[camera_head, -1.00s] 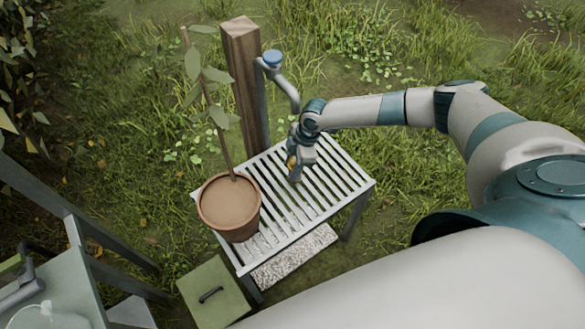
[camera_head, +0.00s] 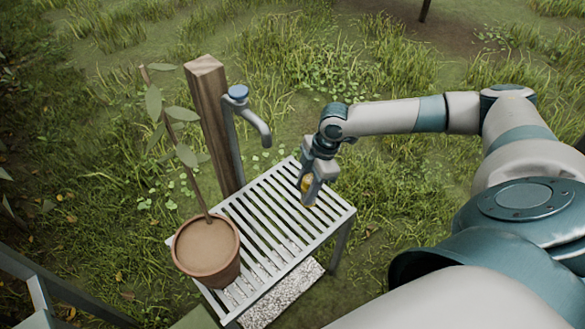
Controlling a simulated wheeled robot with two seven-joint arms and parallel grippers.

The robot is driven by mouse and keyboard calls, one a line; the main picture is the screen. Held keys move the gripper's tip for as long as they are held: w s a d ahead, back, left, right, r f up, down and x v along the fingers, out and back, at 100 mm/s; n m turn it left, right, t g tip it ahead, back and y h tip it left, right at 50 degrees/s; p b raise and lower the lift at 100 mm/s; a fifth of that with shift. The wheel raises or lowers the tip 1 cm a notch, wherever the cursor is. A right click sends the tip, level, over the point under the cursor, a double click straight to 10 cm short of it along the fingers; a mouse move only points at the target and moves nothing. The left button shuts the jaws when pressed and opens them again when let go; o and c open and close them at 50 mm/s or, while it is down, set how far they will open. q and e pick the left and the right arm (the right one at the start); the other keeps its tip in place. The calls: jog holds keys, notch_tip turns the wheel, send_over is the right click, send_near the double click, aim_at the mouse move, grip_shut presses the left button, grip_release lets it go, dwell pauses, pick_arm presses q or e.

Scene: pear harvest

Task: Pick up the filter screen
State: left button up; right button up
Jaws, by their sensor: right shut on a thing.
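My right gripper (camera_head: 309,190) is above the right part of a white slatted table, pointing down. It is shut on a small yellow thing (camera_head: 306,183), mostly hidden between the fingers; I cannot tell whether this is the filter screen. No other thing that looks like a filter screen shows. My left gripper is not in view.
The slatted table (camera_head: 262,222) holds a potted plant (camera_head: 207,254) at its left front. A tap (camera_head: 244,118) stands by a wooden post (camera_head: 213,125) behind it. A pale stone slab (camera_head: 284,294) lies below. Grass surrounds the table.

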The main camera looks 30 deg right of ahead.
jog(key=shift+s+d+r, duration=0.25)
jog(key=shift+d, duration=0.05)
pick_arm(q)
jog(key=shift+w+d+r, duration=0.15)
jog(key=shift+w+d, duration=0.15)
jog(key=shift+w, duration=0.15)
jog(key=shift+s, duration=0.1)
pick_arm(e)
jog(key=shift+s+a+f, duration=0.1)
jog(key=shift+s+a, duration=0.1)
jog(key=shift+a, duration=0.1)
jog(key=s+a+r+m+t+h, duration=0.1)
jog(key=s+a+r+m, duration=0.1)
jog(key=a+m, duration=0.5)
jog(key=s+a+r+m+t+h, duration=0.1)
jog(key=s+a+r+m+h, duration=0.1)
jog(key=s+a+m, duration=0.2)
jog(key=shift+a+r+m, duration=0.2)
jog(key=shift+a+m, duration=1.25)
jog(key=shift+m, duration=0.55)
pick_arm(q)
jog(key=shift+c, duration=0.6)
